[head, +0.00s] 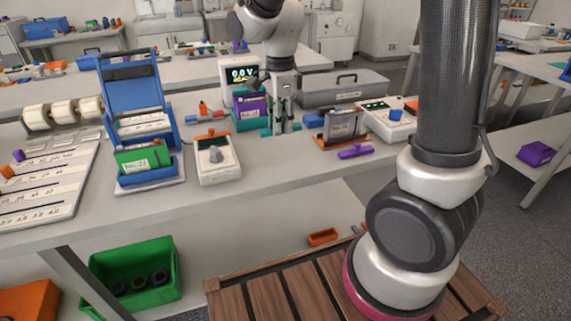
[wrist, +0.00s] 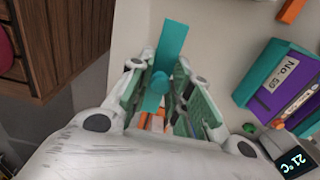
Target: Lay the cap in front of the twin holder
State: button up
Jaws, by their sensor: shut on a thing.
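The cap (wrist: 172,42) is a flat teal bar with a round knob. My gripper (wrist: 160,82) is shut on it, with a finger on each side of the knob. In the head view my gripper (head: 281,125) points down at the bench, and teal ends of the cap (head: 265,132) show beside the fingers. I cannot tell whether the cap touches the bench. A teal holder (head: 239,124) with a purple block, seemingly the twin holder, stands just left of and behind my gripper. In the wrist view this holder (wrist: 247,88) is to the right, its block labelled No. 59.
An orange holder with a grey block (head: 342,124) stands right of my gripper, with a purple bar (head: 355,152) before it. A white device (head: 217,160) and blue rack (head: 150,180) stand left. The bench front below my gripper is clear.

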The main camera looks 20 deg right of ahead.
aim_at(281, 161)
notch_tip(281, 161, down, 9)
jog(key=shift+w+f, duration=0.1)
dwell(0.4)
jog(key=o, duration=0.8)
jog(key=shift+f, duration=0.1)
